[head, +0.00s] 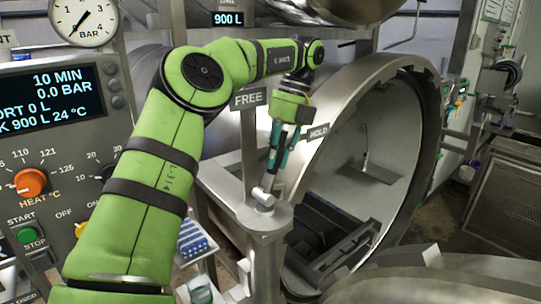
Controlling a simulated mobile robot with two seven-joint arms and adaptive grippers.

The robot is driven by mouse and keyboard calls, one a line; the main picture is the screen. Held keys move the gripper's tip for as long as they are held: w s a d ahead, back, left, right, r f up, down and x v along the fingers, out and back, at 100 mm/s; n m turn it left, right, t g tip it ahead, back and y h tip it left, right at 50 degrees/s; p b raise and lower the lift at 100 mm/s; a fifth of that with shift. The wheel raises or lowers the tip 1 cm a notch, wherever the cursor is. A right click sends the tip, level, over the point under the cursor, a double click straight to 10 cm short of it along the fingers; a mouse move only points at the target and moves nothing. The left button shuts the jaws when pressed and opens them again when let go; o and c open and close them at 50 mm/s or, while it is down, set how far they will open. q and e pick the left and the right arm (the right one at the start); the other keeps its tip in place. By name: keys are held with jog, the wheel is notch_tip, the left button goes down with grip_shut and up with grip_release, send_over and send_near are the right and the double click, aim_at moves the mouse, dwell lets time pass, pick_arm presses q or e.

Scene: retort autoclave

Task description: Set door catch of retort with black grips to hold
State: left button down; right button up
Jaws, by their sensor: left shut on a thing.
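The door catch (263,198) is a small silver lever on top of a grey metal post beside the round retort mouth. The FREE plate (249,98) stands behind it to the left and the HOLD plate (318,132) to the right. My left gripper (271,172) points down over the post, between the two plates in the picture. It is shut on the catch lever, and its fingers hide part of it. The retort (425,150) is open, with its rim and pale inside showing. I cannot make out black grips. My right gripper is not in view.
A control panel (60,150) with a screen, orange knob and buttons stands at the left, under a pressure gauge (82,18). Dark rails (330,240) lie inside the retort mouth. A large rounded metal part (450,285) fills the lower right. A mesh-sided bin (505,190) stands far right.

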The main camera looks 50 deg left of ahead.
pick_arm(q)
jog(key=shift+w+g, duration=0.25)
jog(key=shift+g, duration=0.05)
jog(key=c, duration=1.1)
grip_release()
jog(key=shift+f, duration=0.1)
